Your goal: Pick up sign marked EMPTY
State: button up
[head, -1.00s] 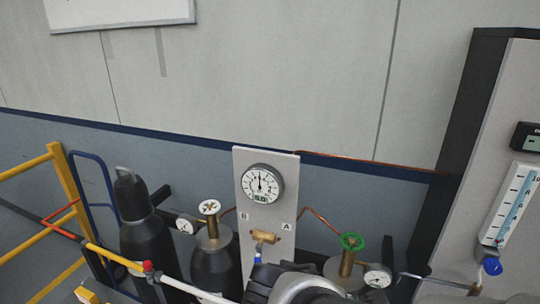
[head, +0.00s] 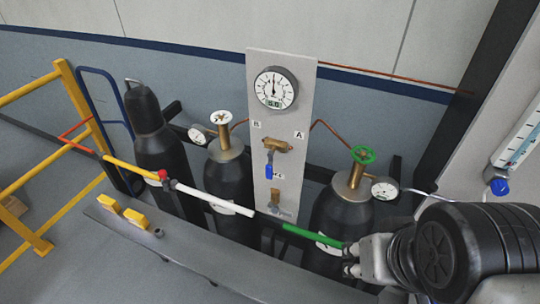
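No lettering reading EMPTY is legible in the head view. A small white tag (head: 232,208) hangs on the front of the middle black cylinder, and another white tag (head: 328,241) shows on the right cylinder, partly behind a green bar. Any print on them is too small to read. My gripper (head: 350,259) is at the lower right, pointing left, close to the green bar's right end and in front of the right cylinder's lower part. I cannot tell whether it touches the bar or how far its fingers are apart.
Several black gas cylinders (head: 232,180) stand by a gauge panel (head: 300,165). A bar with yellow, white and green (head: 312,237) sections crosses in front. A grey ledge (head: 200,262) with two yellow blocks (head: 136,217) lies nearer. Yellow railing (head: 82,130) stands left, a grey cabinet right.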

aim_at(134, 217)
jog(key=u, duration=1.7)
jog(key=i+j+u, duration=0.25)
jog(key=i, duration=0.5)
jog(key=i+u, duration=0.25)
jog(key=i, duration=0.45)
